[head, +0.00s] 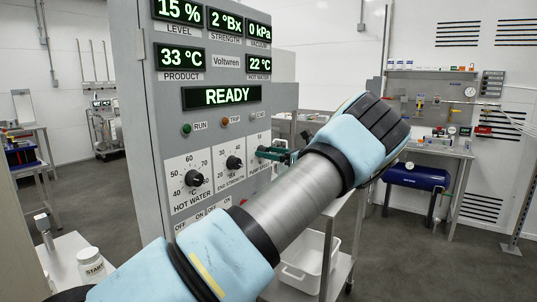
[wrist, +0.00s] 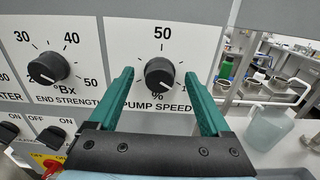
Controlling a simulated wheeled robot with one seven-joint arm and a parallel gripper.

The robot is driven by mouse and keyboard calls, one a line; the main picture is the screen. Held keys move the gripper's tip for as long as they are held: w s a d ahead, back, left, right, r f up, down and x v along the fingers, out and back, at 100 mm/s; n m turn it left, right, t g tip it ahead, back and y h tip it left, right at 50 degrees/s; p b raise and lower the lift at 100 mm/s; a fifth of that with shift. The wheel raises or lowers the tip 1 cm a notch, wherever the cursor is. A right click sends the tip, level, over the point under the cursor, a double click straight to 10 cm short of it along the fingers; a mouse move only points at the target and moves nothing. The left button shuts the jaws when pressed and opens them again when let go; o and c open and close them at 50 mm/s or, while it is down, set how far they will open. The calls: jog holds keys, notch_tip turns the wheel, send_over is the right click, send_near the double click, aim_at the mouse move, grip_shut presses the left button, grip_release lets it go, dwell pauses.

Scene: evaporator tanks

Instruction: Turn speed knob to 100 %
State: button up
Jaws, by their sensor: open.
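The pump speed knob (wrist: 159,73) is a round black knob with a white pointer line, on a white plate with tick marks, "50" above and "%" below. My gripper (wrist: 163,88) has two green fingers, open, one on each side of this knob and apart from it in the wrist view. In the head view my gripper (head: 275,155) is at the right edge of the control panel (head: 142,100), and its fingers and my arm hide most of the speed knob there. The exact pointer reading is hard to tell.
The end strength knob (wrist: 47,68) sits just left of the speed knob, with black rocker switches (wrist: 52,136) and a red knob (wrist: 52,168) below. The hot water knob (head: 194,179) is further left. The display (head: 226,96) reads READY. A white bin (head: 303,262) stands on a cart right of the panel.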

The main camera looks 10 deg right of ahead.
jog(key=b+v, duration=0.4)
jog(key=v, duration=0.6)
jog(key=shift+d, duration=0.15)
jog(key=shift+s, duration=0.1)
